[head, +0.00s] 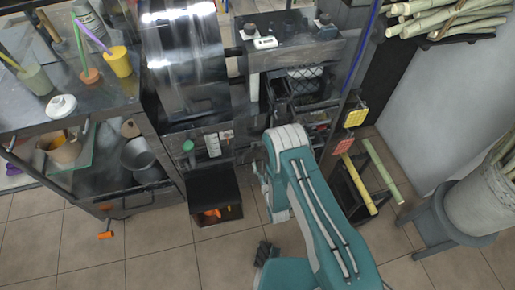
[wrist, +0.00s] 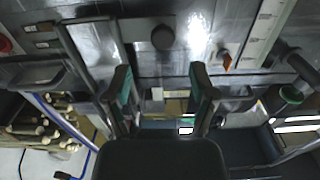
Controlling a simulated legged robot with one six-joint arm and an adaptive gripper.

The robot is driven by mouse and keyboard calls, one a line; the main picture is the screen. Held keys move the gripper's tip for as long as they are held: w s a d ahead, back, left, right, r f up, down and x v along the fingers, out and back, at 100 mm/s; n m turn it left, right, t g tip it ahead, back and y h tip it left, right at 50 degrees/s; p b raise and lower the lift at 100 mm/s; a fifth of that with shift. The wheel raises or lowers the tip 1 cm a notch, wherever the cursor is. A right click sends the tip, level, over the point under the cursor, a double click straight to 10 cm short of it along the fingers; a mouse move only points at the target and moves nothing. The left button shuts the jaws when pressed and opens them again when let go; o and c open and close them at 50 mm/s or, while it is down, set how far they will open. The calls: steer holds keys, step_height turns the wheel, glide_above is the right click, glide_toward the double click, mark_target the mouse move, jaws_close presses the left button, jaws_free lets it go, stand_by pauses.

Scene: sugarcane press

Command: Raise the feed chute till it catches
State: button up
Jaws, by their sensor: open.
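The press is a dark metal machine; its shiny curved front panel (head: 185,60) stands at the centre left of the head view. To its right is a dark opening with a mesh and tray-like part (head: 302,84), which may be the feed chute; I cannot tell for sure. My gripper (wrist: 160,72) is open and empty in the wrist view, its two green-padded fingers apart. Beyond the fingertips is a grey metal panel (wrist: 145,50) with a round dark knob (wrist: 163,38). Neither finger visibly touches anything. In the head view my arm hides the gripper.
A side counter with a yellow cup (head: 118,61) stands left. A dark bin (head: 214,193) sits low below the press. Cane bundles (head: 450,18) lie on a rack at upper right; a pot of canes (head: 480,198) stands right. Tiled floor (head: 90,245) at lower left is mostly clear.

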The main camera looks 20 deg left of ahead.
mark_target(257, 151)
steer(key=x, duration=0.6)
steer(key=shift+s+a+f, duration=0.1)
steer(key=shift+a, duration=0.2)
steer(key=shift+w+a, duration=0.15)
steer(key=shift+w, duration=0.3)
steer(key=shift+c, duration=0.4)
jaws_close()
